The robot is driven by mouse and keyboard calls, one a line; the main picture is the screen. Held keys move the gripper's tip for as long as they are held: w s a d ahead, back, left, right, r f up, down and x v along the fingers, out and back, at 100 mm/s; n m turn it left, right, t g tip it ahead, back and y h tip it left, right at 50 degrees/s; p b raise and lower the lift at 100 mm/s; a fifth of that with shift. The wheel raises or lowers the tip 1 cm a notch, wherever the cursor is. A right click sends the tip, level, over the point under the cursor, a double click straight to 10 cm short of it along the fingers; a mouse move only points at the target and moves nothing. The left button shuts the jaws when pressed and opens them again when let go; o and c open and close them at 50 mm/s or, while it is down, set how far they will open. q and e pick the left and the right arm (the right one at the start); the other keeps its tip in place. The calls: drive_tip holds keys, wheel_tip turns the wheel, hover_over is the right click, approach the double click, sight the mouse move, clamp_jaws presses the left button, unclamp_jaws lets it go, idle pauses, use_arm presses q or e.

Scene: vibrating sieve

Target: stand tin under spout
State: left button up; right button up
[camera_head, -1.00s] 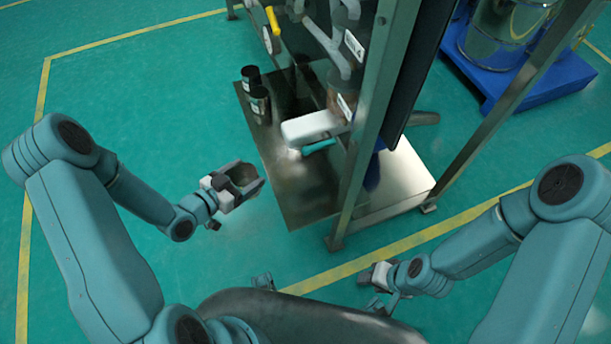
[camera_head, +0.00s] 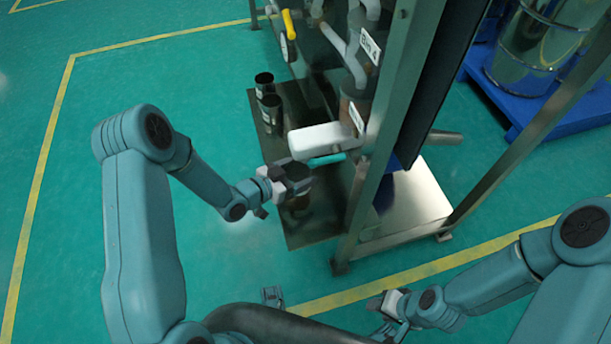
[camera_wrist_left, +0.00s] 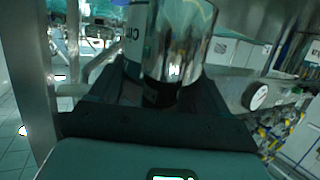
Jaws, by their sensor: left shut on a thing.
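My left gripper (camera_head: 292,182) is over the near left part of the metal plate, just below and left of the white chute-like part (camera_head: 325,138). It is shut on a shiny metal tin (camera_wrist_left: 182,38), which fills the top middle of the left wrist view with part of a pale label showing. In the head view the gripper hides most of this tin, and I cannot tell whether its base touches the plate. I cannot make out the spout's opening for certain. My right gripper (camera_head: 384,304) is low at the front right, apart from the sieve; its jaws are too small to read.
Two dark tins (camera_head: 264,84) (camera_head: 271,112) stand at the far left of the metal plate (camera_head: 318,226). A teal bar (camera_head: 327,160) sits under the white part. A steel frame post (camera_head: 380,150) rises right of it. A blue pallet (camera_head: 540,130) carries a drum. Green floor is clear leftward.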

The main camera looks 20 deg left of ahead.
sight(307, 174)
use_arm(q)
drive_tip(key=shift+w+d, duration=0.4)
drive_tip(key=shift+w, duration=0.2)
drive_tip(key=shift+w+d, duration=0.3)
drive_tip(key=shift+w, duration=0.15)
wheel_tip(307, 174, down, 3)
drive_tip(key=shift+f+b, duration=0.15)
drive_tip(key=shift+b, duration=0.7)
drive_tip(key=shift+f, duration=0.25)
drive_tip(key=shift+r, duration=0.1)
